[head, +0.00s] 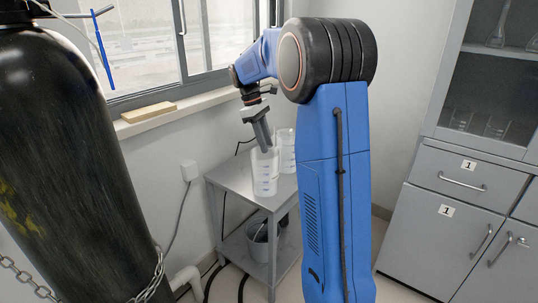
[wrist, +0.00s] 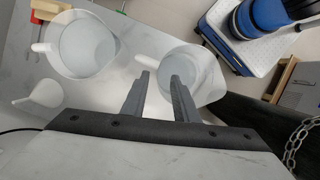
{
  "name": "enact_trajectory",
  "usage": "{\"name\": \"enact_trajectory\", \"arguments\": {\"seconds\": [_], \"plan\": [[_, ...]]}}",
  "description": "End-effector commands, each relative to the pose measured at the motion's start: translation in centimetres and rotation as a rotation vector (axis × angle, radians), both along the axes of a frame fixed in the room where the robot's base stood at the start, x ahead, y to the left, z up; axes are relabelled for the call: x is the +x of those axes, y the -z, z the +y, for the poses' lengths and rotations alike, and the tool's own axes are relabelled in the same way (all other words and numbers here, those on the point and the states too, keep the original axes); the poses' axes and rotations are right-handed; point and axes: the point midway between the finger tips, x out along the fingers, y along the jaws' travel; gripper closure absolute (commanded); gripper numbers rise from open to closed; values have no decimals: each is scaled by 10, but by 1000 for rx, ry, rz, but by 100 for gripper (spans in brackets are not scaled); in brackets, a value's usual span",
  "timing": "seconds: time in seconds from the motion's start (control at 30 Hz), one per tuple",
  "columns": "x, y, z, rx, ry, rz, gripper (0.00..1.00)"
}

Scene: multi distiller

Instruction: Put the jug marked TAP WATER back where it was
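Two translucent white jugs are at the small grey metal table. The nearer jug (head: 264,175) is right below my gripper (head: 263,146) in the head view. The other jug (head: 287,152) is behind it to the right. In the wrist view, my gripper's fingers (wrist: 160,77) are apart, over the handle side of one jug (wrist: 205,72). The left fingertip overlaps its handle, and no object visibly fills the gap. The second jug (wrist: 88,45) is at the upper left, handle pointing left. Both look upright. No TAP WATER label is readable, and I cannot tell which jug bears it.
The grey table (head: 236,176) has a lower shelf with a grey bucket (head: 258,246). A large black cylinder (head: 70,160) with a chain stands at the left. Grey cabinets (head: 450,215) stand at the right. A wooden block (head: 148,112) lies on the windowsill.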

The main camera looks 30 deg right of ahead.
Motion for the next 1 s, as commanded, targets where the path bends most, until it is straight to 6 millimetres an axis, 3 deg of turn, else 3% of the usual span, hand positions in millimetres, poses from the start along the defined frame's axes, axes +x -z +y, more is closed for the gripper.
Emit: {"name": "enact_trajectory", "arguments": {"seconds": [0.2,0.57,0.77,1.0], "plan": [[10,-33,6,0,-1,-1,73],[12,-49,10,0,2,-3,73],[-12,-58,26,-5,29,-54,73],[-60,-67,59,-8,94,-161,73]]}}
